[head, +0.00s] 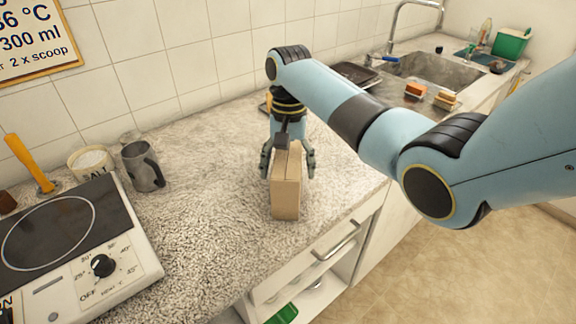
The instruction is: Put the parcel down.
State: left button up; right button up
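The parcel (286,195) is a narrow tan cardboard box standing upright on the speckled worktop or just above it; I cannot tell whether its base touches. My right gripper (288,173) points down over it, with one dark finger on each side of its upper part. The fingers lie close to the box sides, but whether they press on them is unclear. The far part of the box is hidden by the gripper. My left gripper is not in view.
The speckled worktop (213,165) is clear left of the parcel. A metal mug (142,168), a salt pot (91,164) and a hot plate (75,245) stand at the left. The worktop's front edge runs close to the parcel's right. A sink (430,72) and sponges (416,90) lie beyond.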

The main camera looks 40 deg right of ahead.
jog(key=shift+r, duration=0.1)
jog(key=r, duration=0.5)
jog(key=w+r, duration=0.1)
jog(key=r, duration=0.1)
jog(key=shift+d+r+b, duration=0.3)
jog(key=shift+r+b, duration=0.05)
notch_tip(320, 180, up, 3)
jog(key=shift+d+r+p, duration=0.1)
jog(key=shift+r+p, duration=0.1)
jog(key=shift+p, duration=0.7)
jog(key=shift+r+p, duration=0.5)
jog(key=shift+w, duration=0.1)
jog(key=shift+f, duration=0.1)
